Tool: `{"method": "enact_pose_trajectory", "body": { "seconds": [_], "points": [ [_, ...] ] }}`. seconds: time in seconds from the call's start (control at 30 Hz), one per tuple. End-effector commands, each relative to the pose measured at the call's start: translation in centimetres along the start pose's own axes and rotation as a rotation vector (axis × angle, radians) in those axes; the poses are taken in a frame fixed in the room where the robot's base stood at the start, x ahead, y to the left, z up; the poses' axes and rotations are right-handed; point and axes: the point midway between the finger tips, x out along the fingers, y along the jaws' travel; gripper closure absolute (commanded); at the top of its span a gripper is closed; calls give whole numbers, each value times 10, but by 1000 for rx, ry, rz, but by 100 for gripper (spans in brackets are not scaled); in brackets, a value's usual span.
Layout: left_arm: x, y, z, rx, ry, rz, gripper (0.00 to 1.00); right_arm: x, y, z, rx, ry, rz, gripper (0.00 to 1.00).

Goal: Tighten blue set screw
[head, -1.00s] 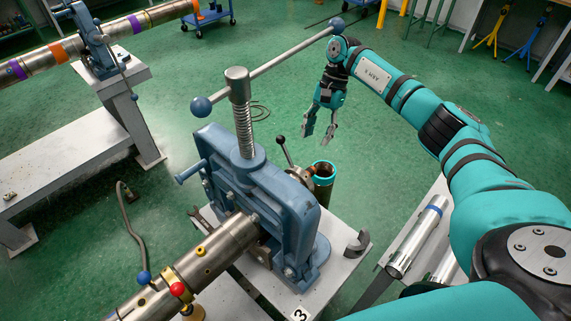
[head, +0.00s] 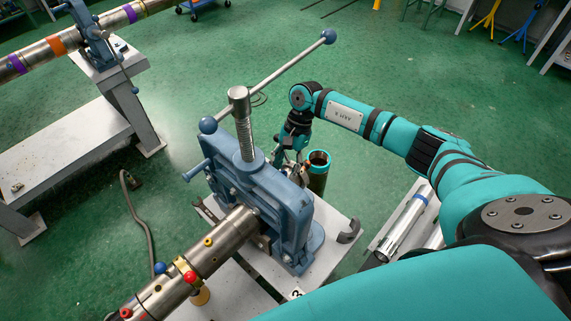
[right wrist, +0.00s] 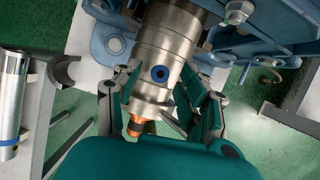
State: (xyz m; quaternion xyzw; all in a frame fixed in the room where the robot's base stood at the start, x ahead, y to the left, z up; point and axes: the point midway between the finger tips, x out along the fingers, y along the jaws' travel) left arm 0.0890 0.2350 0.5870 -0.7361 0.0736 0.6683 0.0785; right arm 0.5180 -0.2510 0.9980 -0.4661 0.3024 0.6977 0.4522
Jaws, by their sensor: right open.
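A blue set screw (right wrist: 160,74) with a dark centre sits in the side of a silver metal pipe (right wrist: 168,42) in the right wrist view. My right gripper (right wrist: 157,82) is open, with one finger on either side of that screw in the picture; I cannot tell if they touch the pipe. In the head view my right gripper (head: 291,152) is behind the blue vise (head: 265,200), and its fingertips are partly hidden. The screw is hidden there. My left gripper is not in view.
The vise's long handle (head: 285,72) crosses above its screw. A teal-rimmed tube (head: 318,168) stands upright beside my right gripper. A blue knob (head: 160,268) and a red knob (head: 190,277) show on the near pipe (head: 215,250). Silver tubes (head: 405,225) lie at right.

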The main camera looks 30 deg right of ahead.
Motion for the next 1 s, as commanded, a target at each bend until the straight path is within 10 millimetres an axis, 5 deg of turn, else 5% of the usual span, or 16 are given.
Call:
{"method": "enact_pose_trajectory", "body": {
  "seconds": [0.2, 0.5, 1.0],
  "points": [
    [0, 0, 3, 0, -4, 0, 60, 0, 0, 0, 0, 0, 0, 61],
    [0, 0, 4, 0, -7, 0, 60, 0, 0, 0, 0, 0, 0, 100],
    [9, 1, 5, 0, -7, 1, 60, 1, 1, -1, 72, 1, -32, 100]
  ]
}}
